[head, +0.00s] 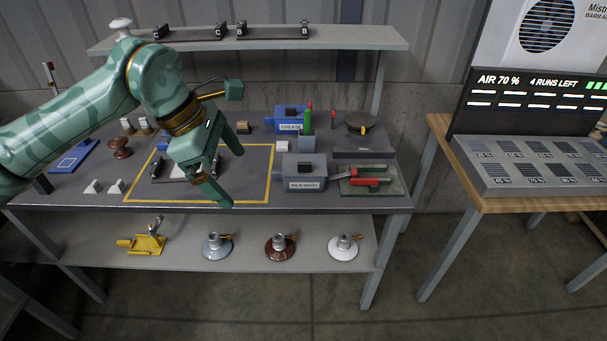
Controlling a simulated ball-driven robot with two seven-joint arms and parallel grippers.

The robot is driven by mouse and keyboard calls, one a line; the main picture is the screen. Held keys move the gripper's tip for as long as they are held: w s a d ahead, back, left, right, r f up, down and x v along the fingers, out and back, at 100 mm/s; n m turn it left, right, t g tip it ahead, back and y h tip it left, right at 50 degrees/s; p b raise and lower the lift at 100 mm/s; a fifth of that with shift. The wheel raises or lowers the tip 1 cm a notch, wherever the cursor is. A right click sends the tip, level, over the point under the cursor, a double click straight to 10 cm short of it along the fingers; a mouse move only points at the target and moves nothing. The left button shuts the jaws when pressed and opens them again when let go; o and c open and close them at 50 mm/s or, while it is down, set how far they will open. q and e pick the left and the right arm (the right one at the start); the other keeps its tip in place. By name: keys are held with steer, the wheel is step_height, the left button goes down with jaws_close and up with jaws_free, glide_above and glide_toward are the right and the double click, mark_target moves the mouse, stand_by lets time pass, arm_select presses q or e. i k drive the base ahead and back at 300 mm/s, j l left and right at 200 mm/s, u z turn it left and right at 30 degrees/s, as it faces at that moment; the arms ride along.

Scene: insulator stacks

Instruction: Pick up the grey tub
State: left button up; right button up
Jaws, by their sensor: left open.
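The grey tub (304,173) stands on the grey workbench (350,203), near its front edge and right of the yellow-outlined area. It has a white label on its front and a dark piece on top. My left gripper (228,164) reaches in from the left, above the yellow-outlined area. Its jaws are open and spread apart, with nothing seen between them. It is left of the grey tub and apart from it. My right gripper is not in view.
A blue tub (290,116) stands behind the grey one. A green tray with a red-handled tool (368,181) is close on its right. A console table (525,168) stands at right.

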mark_target(291, 185)
steer(key=i, duration=0.95)
